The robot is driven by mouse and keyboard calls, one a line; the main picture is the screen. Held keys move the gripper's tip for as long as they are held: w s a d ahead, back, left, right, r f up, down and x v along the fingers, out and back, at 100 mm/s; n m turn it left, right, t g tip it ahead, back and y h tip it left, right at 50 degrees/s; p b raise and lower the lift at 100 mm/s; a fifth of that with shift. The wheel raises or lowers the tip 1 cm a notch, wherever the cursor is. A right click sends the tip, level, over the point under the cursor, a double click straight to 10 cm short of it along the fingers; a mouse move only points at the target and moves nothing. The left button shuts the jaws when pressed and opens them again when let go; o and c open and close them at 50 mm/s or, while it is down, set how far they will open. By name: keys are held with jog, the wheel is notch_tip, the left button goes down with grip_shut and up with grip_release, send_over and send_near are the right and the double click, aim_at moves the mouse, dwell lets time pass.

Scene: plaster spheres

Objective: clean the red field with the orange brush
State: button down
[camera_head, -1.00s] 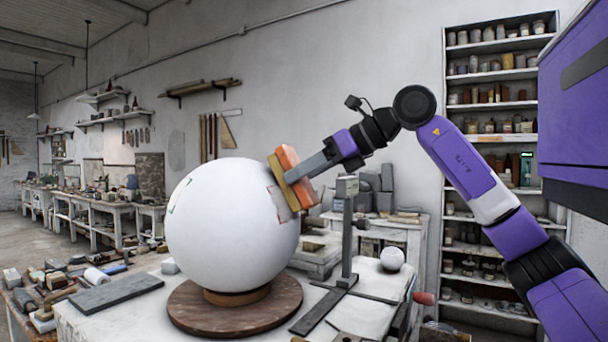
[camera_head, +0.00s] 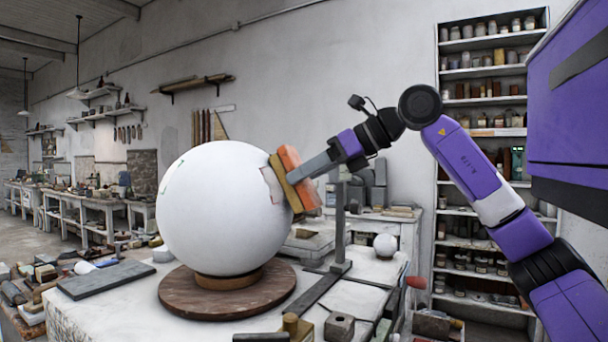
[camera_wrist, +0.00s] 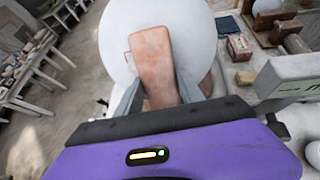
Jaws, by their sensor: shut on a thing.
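A large white plaster sphere (camera_head: 222,205) stands on a small ring on a round brown wooden board (camera_head: 190,297). A thin red outline, the red field (camera_head: 269,184), shows on its right side, partly hidden by the brush; a green outline (camera_head: 167,182) shows at its upper left. My gripper (camera_head: 312,166) is shut on the orange brush (camera_head: 292,162), right of the sphere. The brush's tan pad faces the sphere at the red field and appears to touch it. In the wrist view the brush back (camera_wrist: 153,60) lies between my fingers, in front of the sphere, with a bit of red outline at its left.
A dark upright post (camera_head: 340,225) on a flat base stands on the table right of the board. A small white ball (camera_head: 385,245) sits farther right. A grey slab (camera_head: 107,279) lies at left, and small blocks (camera_head: 339,326) at the front edge.

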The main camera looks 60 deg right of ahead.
aim_at(299, 161)
jog(key=shift+r, duration=0.1)
jog(key=shift+w+r+p, duration=0.35)
jog(key=shift+r+p, duration=0.2)
jog(key=shift+r, duration=0.1)
jog(key=shift+w+r+p, duration=0.4)
jog(key=shift+r+p, duration=0.1)
jog(key=shift+r, duration=0.1)
jog(key=shift+w+r+p, duration=0.35)
jog(key=shift+r+p, duration=0.2)
jog(key=shift+r, duration=0.1)
jog(key=shift+s+f+b, duration=0.5)
jog(key=shift+s+b, duration=0.1)
jog(key=shift+s, duration=0.05)
jog(key=shift+s+f, duration=0.15)
jog(key=shift+s, duration=0.35)
jog(key=shift+w+f+b, duration=0.35)
jog(key=shift+w+b, duration=0.1)
jog(key=shift+w, duration=0.15)
